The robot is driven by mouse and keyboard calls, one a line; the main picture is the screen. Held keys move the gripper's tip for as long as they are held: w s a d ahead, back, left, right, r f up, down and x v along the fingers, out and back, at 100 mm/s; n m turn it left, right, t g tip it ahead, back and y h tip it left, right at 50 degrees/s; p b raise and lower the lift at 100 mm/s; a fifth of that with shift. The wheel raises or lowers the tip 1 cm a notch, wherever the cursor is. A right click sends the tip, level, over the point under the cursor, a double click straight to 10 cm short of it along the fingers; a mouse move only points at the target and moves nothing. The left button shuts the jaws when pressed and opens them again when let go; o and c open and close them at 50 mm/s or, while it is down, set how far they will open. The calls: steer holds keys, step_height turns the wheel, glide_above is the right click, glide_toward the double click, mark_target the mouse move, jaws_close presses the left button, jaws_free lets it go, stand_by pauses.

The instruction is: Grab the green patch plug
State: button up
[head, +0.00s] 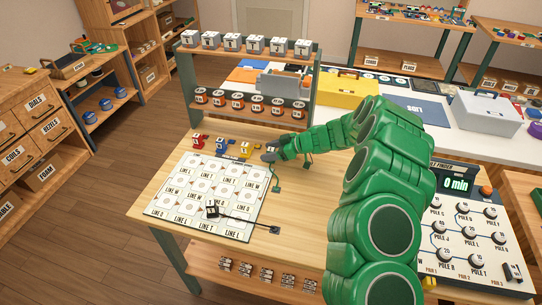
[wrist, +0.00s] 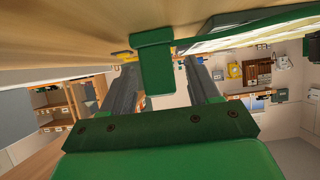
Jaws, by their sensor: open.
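In the wrist view, the green patch plug (wrist: 154,62) is a green block between my two gripper fingers, with a green strip running off to the right. My gripper (wrist: 161,72) is open around it, and I cannot tell whether either finger touches it. In the head view, my gripper (head: 269,155) is low at the back of the wooden table, at the right end of a row of plugs. The green plug is mostly hidden there by the gripper and arm. A dark green cable end (head: 277,188) lies in front of the gripper.
A red plug (head: 198,141), a blue plug (head: 221,144) and a yellow plug (head: 245,149) stand left of my gripper. A board of LINE labels (head: 184,190) lies in front, with a black plug (head: 211,211) on it. A shelf rack (head: 244,118) stands behind.

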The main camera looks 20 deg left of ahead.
steer(key=shift+x, duration=0.75)
steer(key=shift+r, duration=0.1)
steer(key=c, duration=1.1)
steer(key=shift+o, duration=0.2)
steer(key=shift+r, duration=0.1)
